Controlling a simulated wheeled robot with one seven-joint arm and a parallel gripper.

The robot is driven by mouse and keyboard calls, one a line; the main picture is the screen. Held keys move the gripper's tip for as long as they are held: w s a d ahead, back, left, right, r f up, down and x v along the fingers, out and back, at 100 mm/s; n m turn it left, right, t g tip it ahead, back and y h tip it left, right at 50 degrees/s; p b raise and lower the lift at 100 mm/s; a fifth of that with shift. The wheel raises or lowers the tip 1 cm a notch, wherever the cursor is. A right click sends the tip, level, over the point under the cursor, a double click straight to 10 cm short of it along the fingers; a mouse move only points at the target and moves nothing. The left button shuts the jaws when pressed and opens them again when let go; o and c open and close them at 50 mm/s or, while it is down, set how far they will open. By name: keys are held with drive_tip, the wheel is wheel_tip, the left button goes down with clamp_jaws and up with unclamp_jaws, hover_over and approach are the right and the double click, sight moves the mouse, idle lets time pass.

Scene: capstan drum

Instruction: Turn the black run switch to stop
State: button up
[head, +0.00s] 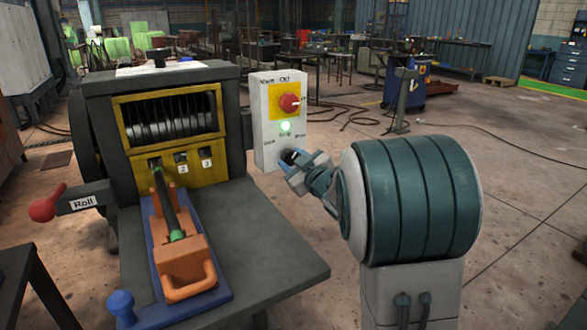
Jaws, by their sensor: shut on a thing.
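The black run switch (288,156) is low on the front of the pale control box (264,137), mostly hidden by my gripper. My gripper (294,161) is at the box face, its fingers closed around the switch. Small labels sit above the switch; they are too blurred to read surely, and the way the switch points cannot be told. A red rotary knob (290,103) on a yellow plate is higher on the box.
Left of the box stands the dark machine with a yellow panel (180,174) and numbered slots. An orange carriage (185,262) holds a dark rod on a blue base. A red-ended lever marked Roll (45,208) sticks out left.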

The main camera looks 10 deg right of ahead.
drive_tip(key=shift+n+b, duration=3.4)
drive_tip(key=shift+n, duration=0.1)
drive_tip(key=o, duration=1)
drive_tip(key=shift+p+v, duration=1.2)
drive_tip(key=shift+v, duration=5.75)
